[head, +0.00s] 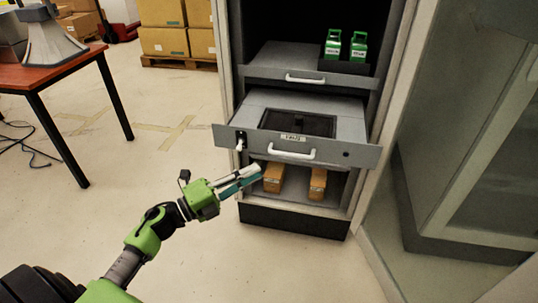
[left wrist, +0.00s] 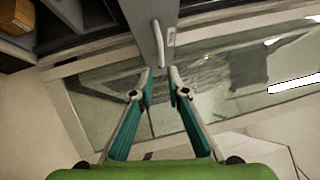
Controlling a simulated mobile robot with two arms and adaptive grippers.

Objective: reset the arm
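My left arm comes in from the lower left of the head view. Its left gripper (head: 257,172) is in front of the cabinet, just below the pulled-out grey drawer (head: 362,152). In the left wrist view the gripper's (left wrist: 160,76) two teal-padded fingers stand a small gap apart. The end of a grey drawer front (left wrist: 148,15) with a pale handle (left wrist: 158,42) shows just beyond the fingertips. I see nothing held, and whether the tips touch the drawer cannot be told. My right gripper is in neither view.
The drawer sticks out of the cabinet, with a handle (head: 294,153) on its front. Green-topped items (head: 332,45) stand on the upper shelf; brown boxes (head: 317,182) sit below. A red-topped table (head: 55,72) stands left. The floor (head: 185,120) between is clear.

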